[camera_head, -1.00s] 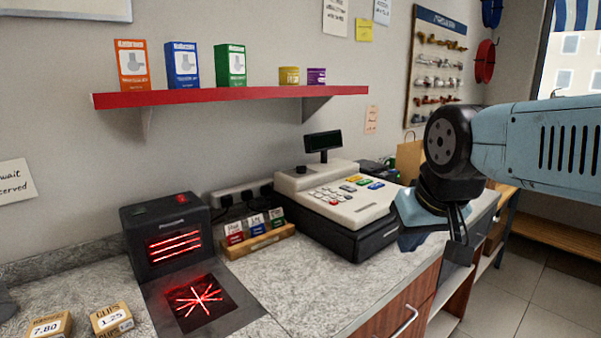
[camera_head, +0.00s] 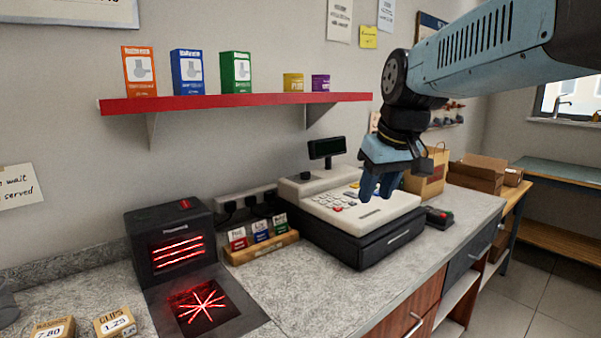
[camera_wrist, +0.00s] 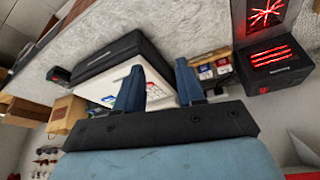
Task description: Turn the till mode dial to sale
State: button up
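The cream and black till (camera_head: 345,215) stands on the counter with its keypad facing front. A small dark round knob (camera_head: 305,175), apparently the mode dial, sits on its raised back-left top. Its setting and labels are too small to read. My gripper (camera_head: 376,190) hangs over the right part of the till, hiding some keys. In the wrist view its two blue fingers (camera_wrist: 160,80) are apart with nothing between them. The till also shows there, upside down (camera_wrist: 115,55), partly hidden by the fingers. The dial cannot be made out in that view.
A customer display (camera_head: 326,148) stands on a pole behind the till. A red shelf (camera_head: 240,103) with boxes and tins juts from the wall above. A scanner (camera_head: 170,240) and card rack (camera_head: 262,248) are left. A card terminal (camera_head: 438,217) and paper bag (camera_head: 427,175) are right.

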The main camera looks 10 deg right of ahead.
jog(key=w+a+r+n+g+y, duration=0.1)
jog(key=w+a+n+g+y, duration=0.2)
jog(key=w, duration=1.3)
jog(key=w+a+r+n+g+y, duration=0.15)
jog(key=w+n, duration=0.35)
jog(key=w, duration=1)
jog(key=n+y, duration=0.4)
jog(key=y, duration=0.1)
send_near(305, 175)
jog(key=s+a+r, duration=0.1)
jog(key=s+r, duration=0.5)
jog(key=w+d+f+n+y, duration=0.3)
jog(key=w+d+f+n, duration=0.15)
jog(key=w+d, duration=0.25)
jog(key=shift+m+g, duration=0.25)
jog(key=shift+m, duration=0.1)
jog(key=x, duration=0.9)
jog(key=f+x, duration=0.1)
jog(key=x, duration=0.3)
jog(key=shift+w+a+f, duration=0.1)
jog(key=shift+a, duration=0.05)
jog(key=c, duration=0.6)
jog(key=shift+c, duration=0.2)
